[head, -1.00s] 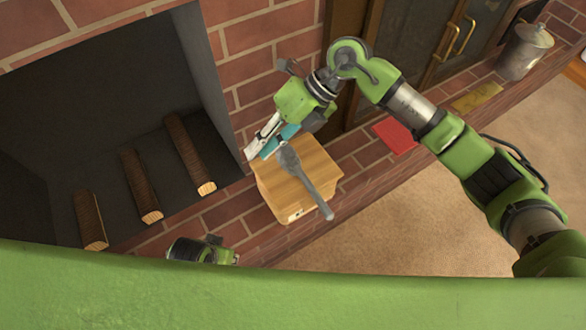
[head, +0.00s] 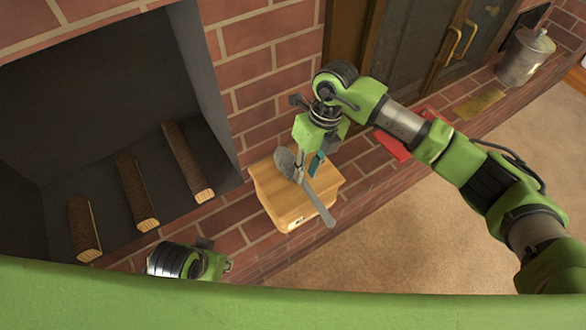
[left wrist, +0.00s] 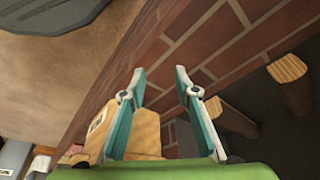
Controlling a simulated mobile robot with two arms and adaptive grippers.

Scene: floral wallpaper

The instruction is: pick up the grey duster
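The grey duster (head: 318,200) lies on top of a wooden box (head: 270,196), its rounded head toward the fireplace and its handle reaching past the box's front edge. My right gripper (head: 307,171) points down just above the duster, close to where head and handle meet. Its pale finger and teal finger look apart; I cannot tell whether they touch the duster. My left gripper (left wrist: 160,72) is open and empty in the left wrist view, with brick beyond its fingertips. In the head view only part of my left arm's end shows at the bottom, fingers hidden.
A red item (head: 394,147), a yellow item (head: 480,103) and a metal canister (head: 525,58) sit along the brick ledge (head: 355,165). Carpet (head: 390,235) lies below the ledge.

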